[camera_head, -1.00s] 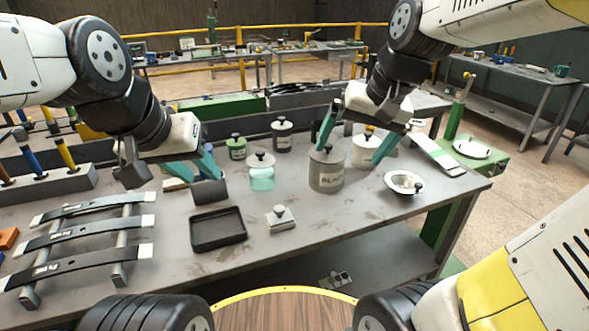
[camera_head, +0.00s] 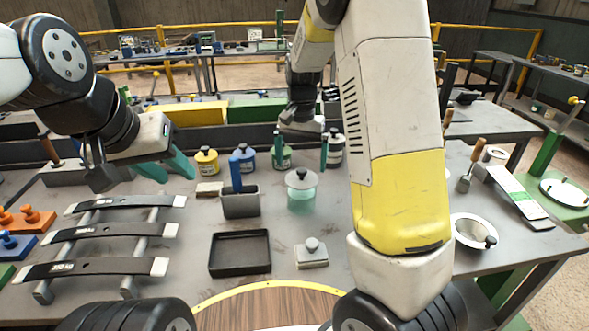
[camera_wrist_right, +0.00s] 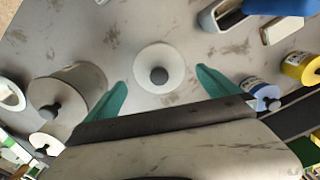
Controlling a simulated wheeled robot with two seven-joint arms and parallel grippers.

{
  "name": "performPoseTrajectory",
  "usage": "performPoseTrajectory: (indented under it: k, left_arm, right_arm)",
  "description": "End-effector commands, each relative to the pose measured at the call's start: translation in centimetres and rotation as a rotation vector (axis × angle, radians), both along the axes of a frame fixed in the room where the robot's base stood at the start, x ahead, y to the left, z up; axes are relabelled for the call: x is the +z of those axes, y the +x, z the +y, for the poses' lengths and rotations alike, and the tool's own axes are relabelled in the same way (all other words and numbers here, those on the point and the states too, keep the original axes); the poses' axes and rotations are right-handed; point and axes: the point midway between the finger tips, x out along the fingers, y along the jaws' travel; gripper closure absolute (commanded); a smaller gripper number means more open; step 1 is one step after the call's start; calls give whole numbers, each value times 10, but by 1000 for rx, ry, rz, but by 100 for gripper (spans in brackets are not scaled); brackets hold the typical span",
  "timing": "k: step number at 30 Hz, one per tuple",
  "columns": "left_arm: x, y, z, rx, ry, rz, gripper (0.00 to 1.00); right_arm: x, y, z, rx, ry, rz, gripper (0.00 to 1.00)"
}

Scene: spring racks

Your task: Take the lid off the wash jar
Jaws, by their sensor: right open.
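The wash jar (camera_head: 301,196), a pale teal glass jar, stands upright on the bench with its grey lid (camera_head: 301,178) on. The lid has a dark knob. The right wrist view looks down on the round pale lid (camera_wrist_right: 146,62) and its knob (camera_wrist_right: 159,75). My right gripper (camera_head: 301,150) is open and empty above the jar; in the wrist view its two teal fingers (camera_wrist_right: 160,82) lie to either side of the lid, apart from it. My left gripper (camera_head: 171,168) is open and empty at the left, above the bench.
A large grey lidded jar (camera_wrist_right: 85,82) is beside the wash jar. Yellow (camera_head: 207,161) and blue (camera_head: 243,158) pots stand behind. A dark holder (camera_head: 240,204), black tray (camera_head: 240,267) and small knobbed block (camera_head: 312,258) are nearby. A funnel bowl (camera_head: 468,228) is at right.

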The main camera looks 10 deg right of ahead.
Motion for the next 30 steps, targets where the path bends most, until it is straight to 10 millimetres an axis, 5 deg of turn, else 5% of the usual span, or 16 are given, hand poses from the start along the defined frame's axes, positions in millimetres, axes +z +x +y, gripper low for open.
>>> performPoseTrajectory:
  k: [7,16,25,30]
  left_arm:
    - [0,0,0,0,0,0,64]
    - [0,0,0,0,0,0,64]
    - [0,0,0,0,0,0,64]
    - [0,0,0,0,0,0,64]
  right_arm:
    - [-36,2,-2,0,-1,4,0]
    - [-42,3,-2,0,1,0,0]
    - [-42,3,-2,0,1,0,54]
    - [-41,3,-2,0,1,0,54]
